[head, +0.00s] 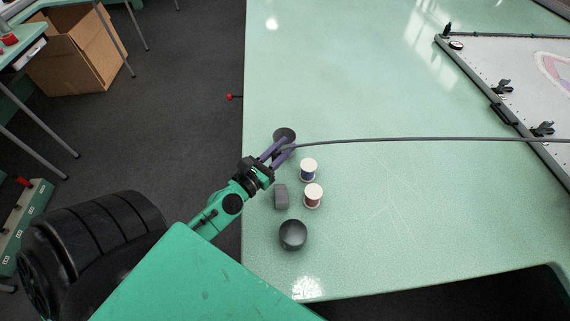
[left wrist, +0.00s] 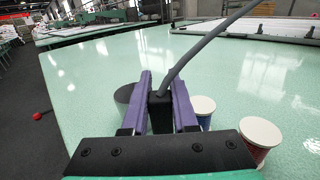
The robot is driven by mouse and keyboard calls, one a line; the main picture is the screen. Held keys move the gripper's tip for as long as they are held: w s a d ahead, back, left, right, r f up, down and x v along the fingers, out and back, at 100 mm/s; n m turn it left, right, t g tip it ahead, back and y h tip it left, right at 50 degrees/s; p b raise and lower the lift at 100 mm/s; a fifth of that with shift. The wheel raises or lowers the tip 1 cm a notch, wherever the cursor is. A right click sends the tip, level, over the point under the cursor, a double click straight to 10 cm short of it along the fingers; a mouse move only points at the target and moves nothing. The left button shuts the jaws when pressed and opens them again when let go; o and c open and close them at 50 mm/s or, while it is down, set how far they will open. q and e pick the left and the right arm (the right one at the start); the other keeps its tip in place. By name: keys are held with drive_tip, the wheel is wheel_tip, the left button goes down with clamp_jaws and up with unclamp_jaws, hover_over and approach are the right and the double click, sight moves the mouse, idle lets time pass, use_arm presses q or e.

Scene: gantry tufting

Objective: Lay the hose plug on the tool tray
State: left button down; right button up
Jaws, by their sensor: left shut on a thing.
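My left gripper (head: 279,151) is over the left edge of the table, shut on the hose plug. In the left wrist view the hose plug (left wrist: 160,112) is a black block between the two purple fingers (left wrist: 160,100). A grey hose (head: 400,139) runs from it to the right across the table; it also shows in the left wrist view (left wrist: 195,52). In the head view the plug is mostly hidden by the fingers. I cannot make out a tool tray in either view. My right gripper is not in view.
A dark round piece (head: 284,133) lies just beyond my fingertips. A blue spool (head: 308,169), a red spool (head: 313,195), a grey block (head: 281,196) and a black round knob (head: 293,235) stand nearer. A frame (head: 500,85) lies at right. The table's (head: 350,80) far middle is clear.

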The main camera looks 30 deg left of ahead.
use_arm(q)
wheel_tip(320, 180, down, 6)
drive_tip(key=b, duration=0.2)
drive_tip(key=shift+f+b, duration=0.2)
drive_tip(key=shift+b, duration=0.1)
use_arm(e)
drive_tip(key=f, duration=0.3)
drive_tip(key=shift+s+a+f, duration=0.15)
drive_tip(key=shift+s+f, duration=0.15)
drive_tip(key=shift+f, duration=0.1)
use_arm(q)
drive_tip(key=shift+f, duration=0.1)
drive_tip(key=c, duration=0.7)
unclamp_jaws()
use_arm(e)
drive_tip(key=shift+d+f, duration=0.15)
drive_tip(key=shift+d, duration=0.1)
